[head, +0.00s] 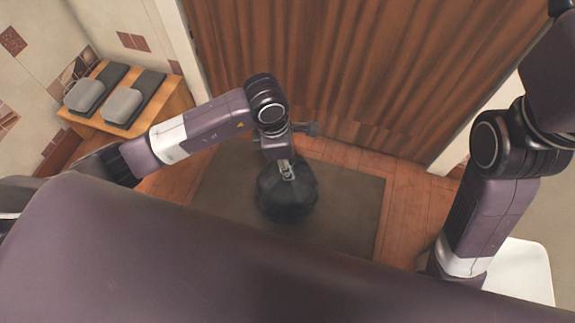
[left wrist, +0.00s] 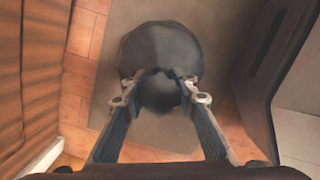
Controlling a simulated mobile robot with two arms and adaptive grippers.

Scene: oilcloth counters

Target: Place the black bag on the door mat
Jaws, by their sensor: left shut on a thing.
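The black bag (head: 287,200) is a round dark sack over the door mat (head: 350,215), a dark grey-brown rectangle on the floor. My left gripper (head: 287,172) points down and is shut on the top of the bag. In the left wrist view the bag (left wrist: 160,50) bulges beyond the fingertips, and its gathered top sits between the fingers (left wrist: 160,92). The mat (left wrist: 110,75) shows beneath it. I cannot tell whether the bag's underside touches the mat. My right arm comes down at the right; its gripper is out of view.
A brown pleated curtain (head: 310,60) stands behind the mat. A wooden bench (head: 170,100) with grey cushioned things is at the upper left. A white surface (head: 525,270) is at the lower right. Reddish tile floor (head: 405,210) lies clear beside the mat.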

